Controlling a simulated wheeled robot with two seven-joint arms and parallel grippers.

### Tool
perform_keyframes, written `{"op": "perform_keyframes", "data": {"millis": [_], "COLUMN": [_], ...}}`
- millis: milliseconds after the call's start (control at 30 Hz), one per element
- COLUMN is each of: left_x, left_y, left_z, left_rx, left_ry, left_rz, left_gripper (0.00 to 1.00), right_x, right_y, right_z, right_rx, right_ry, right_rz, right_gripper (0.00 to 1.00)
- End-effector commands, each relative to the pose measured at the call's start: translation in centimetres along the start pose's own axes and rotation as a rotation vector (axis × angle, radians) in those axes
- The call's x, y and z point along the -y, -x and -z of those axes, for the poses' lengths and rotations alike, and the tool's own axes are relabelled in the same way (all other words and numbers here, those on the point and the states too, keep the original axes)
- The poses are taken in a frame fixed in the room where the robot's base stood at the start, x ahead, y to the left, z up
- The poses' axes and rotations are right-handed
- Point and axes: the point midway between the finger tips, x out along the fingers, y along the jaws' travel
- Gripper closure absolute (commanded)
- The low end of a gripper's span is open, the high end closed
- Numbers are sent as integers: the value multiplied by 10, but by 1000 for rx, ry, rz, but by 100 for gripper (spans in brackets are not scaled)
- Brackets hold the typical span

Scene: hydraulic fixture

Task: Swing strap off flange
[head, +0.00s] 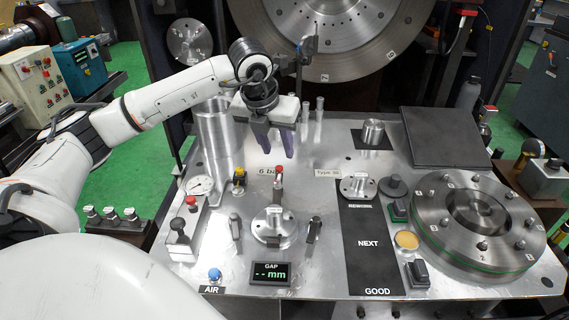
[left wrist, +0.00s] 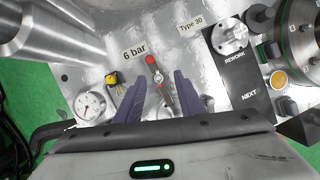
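A metal flange (head: 267,229) sits in the fixture at the plate's middle; it is hidden in the left wrist view. Dark upright clamp pieces stand at its left (head: 236,228) and right (head: 313,230). A red-tipped lever (head: 279,175) stands behind it, below the "6 bar" label; I cannot tell exactly where the strap lies. My left gripper (head: 280,152) points down above and behind the lever. Its purple fingers are apart and empty; in the left wrist view the red-tipped lever (left wrist: 153,66) shows between them. My right gripper is not in view.
A pressure gauge (head: 200,186), yellow-topped valve (head: 239,178) and metal cylinder (head: 215,138) stand left. The GAP display (head: 271,274) reads "-- mm". Right are the black REWORK/NEXT/GOOD strip (head: 369,240) with another flange (head: 359,187) and a large round disc (head: 475,220).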

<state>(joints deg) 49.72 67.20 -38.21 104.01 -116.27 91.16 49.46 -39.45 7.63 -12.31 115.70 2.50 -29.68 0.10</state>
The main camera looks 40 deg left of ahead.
Motion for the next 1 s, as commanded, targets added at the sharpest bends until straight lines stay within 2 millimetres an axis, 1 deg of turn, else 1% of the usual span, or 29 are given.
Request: {"op": "perform_keyframes", "data": {"millis": [33,67,167,267,500,600,700,833,1000], "left_x": [-9,-13,-18,-18,-20,-21,-21,-21,-21], "left_y": [3,4,0,-13,-58,-74,-86,-95,-97], "left_z": [-5,-6,-8,-8,-8,-9,-10,-10,-10], "left_rx": [15,19,24,21,20,20,22,23,23], "left_ry": [12,17,24,23,22,22,22,20,20], "left_rz": [-30,-42,-59,-57,-55,-54,-54,-53,-52], "left_gripper": [65,65,65,65,65,65,65,65,65], "right_x": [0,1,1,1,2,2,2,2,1], "right_y": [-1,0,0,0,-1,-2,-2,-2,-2], "right_z": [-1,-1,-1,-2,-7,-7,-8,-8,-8], "right_rx": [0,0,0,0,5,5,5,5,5], "right_ry": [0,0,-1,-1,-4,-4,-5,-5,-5], "right_rz": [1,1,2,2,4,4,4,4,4], "right_gripper": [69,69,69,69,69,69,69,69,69]}}
